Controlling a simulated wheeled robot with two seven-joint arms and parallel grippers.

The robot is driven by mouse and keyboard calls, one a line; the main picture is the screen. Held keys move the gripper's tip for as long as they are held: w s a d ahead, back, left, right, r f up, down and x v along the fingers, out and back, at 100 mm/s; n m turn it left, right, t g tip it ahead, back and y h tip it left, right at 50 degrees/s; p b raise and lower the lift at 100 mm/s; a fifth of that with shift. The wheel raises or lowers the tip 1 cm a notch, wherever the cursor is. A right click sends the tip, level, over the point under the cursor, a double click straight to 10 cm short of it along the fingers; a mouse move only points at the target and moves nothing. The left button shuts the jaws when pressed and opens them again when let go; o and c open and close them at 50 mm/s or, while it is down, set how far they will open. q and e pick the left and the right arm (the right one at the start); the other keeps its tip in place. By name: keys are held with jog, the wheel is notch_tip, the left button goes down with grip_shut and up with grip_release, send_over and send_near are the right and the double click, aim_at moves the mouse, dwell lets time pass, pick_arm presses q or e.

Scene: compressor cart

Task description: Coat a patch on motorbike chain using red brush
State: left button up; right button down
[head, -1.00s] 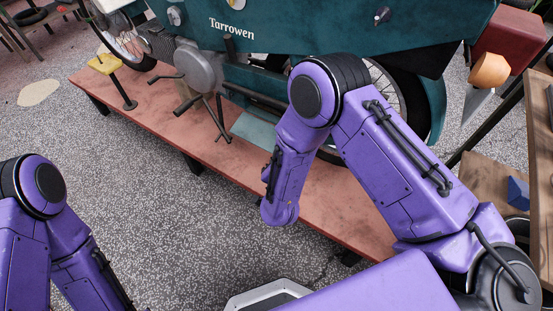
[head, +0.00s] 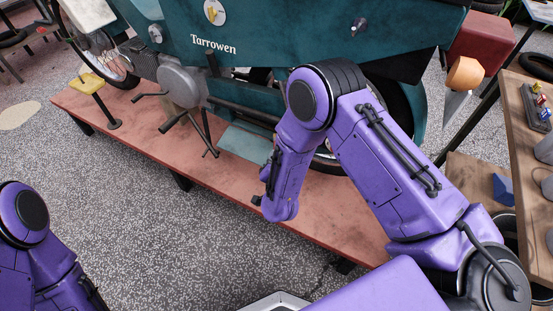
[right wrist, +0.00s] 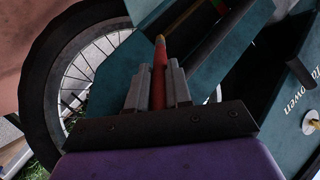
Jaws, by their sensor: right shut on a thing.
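The red brush (right wrist: 158,78) stands between the grey fingers of my right gripper (right wrist: 158,90) in the right wrist view. The gripper is shut on it, and its yellowish tip points up toward the teal motorbike (right wrist: 250,60). In the head view the motorbike (head: 310,30), marked "Tarrowen", stands on a reddish platform (head: 330,205). My right arm covers part of its rear wheel, and the brush is hidden there. I cannot clearly make out the chain; a dark gap with a reddish strip (right wrist: 188,22) shows beyond the brush tip. My left gripper is out of view.
A wooden bench (head: 525,125) with small items stands at the right edge. An orange-handled trowel (head: 462,80) is near it. Motorbike pedals and a stand jut over the platform. Speckled floor (head: 200,240) in front is clear.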

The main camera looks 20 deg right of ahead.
jog(key=shift+w+d, duration=0.5)
jog(key=shift+d, duration=0.1)
dwell(0.3)
